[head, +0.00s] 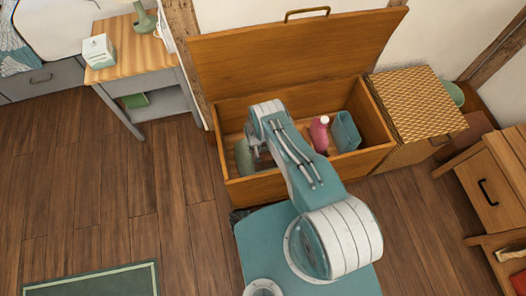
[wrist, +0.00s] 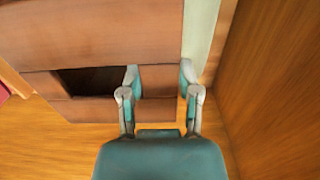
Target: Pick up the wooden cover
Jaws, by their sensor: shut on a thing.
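The wooden chest (head: 285,182) stands against the wall with its lid (head: 290,55) raised. My gripper (wrist: 159,74) reaches down inside it. In the wrist view, the fingers stand apart on either side of a reddish-brown piece of wood, which looks like the wooden cover (wrist: 157,82). They are shut on it. It lies low at the chest floor, beside a dark rectangular opening (wrist: 88,80). Its exact edges are hard to tell from the planks around it. In the head view, my arm hides the cover and the fingertips.
A green bottle (head: 243,156) stands close beside my gripper. A pink bottle (head: 319,133) and a teal container (head: 345,131) are to the right in the chest. A wicker box (head: 418,103) adjoins the chest. Floor is clear at the left (head: 90,190).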

